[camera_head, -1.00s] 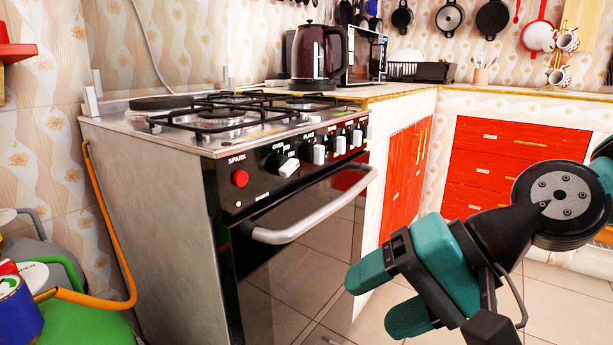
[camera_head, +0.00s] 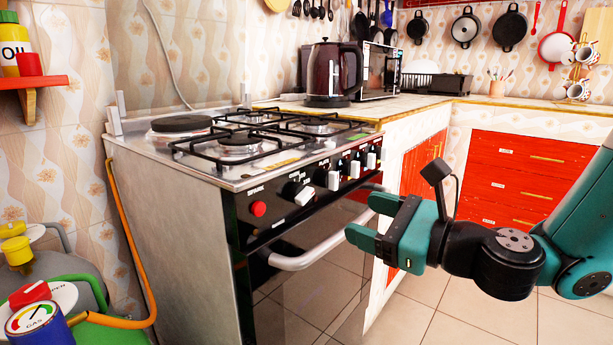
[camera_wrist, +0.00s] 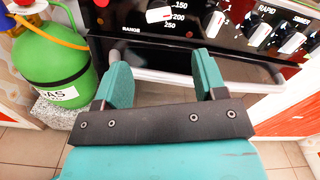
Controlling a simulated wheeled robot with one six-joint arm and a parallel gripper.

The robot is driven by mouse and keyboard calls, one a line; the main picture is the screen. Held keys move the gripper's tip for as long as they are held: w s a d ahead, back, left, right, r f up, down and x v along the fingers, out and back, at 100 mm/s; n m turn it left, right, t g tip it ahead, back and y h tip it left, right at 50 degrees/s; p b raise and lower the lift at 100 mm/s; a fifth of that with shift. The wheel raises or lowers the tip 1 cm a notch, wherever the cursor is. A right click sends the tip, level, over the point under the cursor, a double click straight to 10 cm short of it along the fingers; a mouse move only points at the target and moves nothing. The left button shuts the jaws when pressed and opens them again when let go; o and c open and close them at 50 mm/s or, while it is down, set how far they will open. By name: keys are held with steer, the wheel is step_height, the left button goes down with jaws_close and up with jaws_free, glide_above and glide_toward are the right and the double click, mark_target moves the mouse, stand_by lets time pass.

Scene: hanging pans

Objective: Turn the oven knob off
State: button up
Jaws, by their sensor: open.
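The oven knob (camera_head: 303,194) is the leftmost white-handled knob on the stove's black front panel, right of the red spark button (camera_head: 258,209). In the wrist view the oven knob (camera_wrist: 159,14) is at the top edge, partly cut off, beside the numbers 150, 200 and 250. Its white handle lies nearly sideways there. My gripper (camera_head: 367,220) is teal with a black band, in front of the stove and to the right of the knob in the head view. In the wrist view my gripper (camera_wrist: 161,64) is open and empty, its fingers below the knob and apart from it.
The oven door handle (camera_head: 318,250) runs below the panel, close to my fingers in view. More white knobs (camera_head: 354,168) line the panel to the right. A green gas bottle (camera_wrist: 52,60) stands left. Tiled floor (camera_head: 430,315) is clear on the right.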

mark_target(307, 199)
steer(key=p+x, duration=0.1)
steer(key=x, duration=1.1)
steer(key=shift+c, duration=0.5)
steer(key=c, duration=0.8)
